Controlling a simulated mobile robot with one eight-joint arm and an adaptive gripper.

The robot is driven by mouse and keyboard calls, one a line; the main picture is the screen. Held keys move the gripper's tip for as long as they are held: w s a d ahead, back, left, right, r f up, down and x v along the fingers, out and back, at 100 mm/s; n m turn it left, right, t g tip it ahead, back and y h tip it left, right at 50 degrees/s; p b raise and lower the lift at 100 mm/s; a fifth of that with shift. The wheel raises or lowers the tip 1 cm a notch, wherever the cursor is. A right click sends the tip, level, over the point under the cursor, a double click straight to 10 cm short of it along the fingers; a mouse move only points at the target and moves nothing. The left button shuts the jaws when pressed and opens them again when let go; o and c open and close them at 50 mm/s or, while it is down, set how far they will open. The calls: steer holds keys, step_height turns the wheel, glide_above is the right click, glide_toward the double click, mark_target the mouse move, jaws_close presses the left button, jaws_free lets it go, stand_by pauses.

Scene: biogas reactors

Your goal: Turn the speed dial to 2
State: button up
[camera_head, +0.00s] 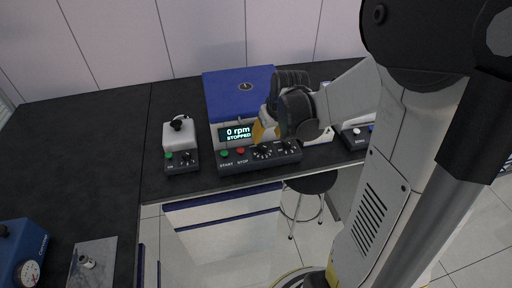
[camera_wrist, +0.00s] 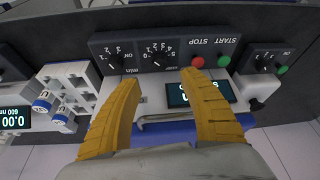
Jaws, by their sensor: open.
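The speed dial (camera_head: 263,152) is a black knob with a white number scale on the dark front panel of the blue-topped device (camera_head: 238,90). In the wrist view, upside down, the speed dial (camera_wrist: 160,58) shows numbers from 0 to 5 around it. I cannot tell exactly where its pointer stands. The device's display (camera_head: 238,133) reads 0 rpm, STOPPED. My gripper (camera_head: 262,132) is just above and behind the panel. In the wrist view my gripper (camera_wrist: 160,80) has its yellow fingers apart and empty, roughly either side of the dial, without visible contact.
A second dial (camera_wrist: 115,62) sits beside the speed dial. Green start (camera_head: 225,153) and red stop (camera_head: 241,150) buttons are on its other side. A small white device (camera_head: 177,136) stands left. Another control box (camera_head: 354,138) is at the right. The black bench is clear at far left.

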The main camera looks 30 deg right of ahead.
mark_target(263, 146)
steer(key=b+x, duration=0.3)
steer(key=x, duration=0.6)
steer(key=shift+f, duration=0.1)
jaws_close()
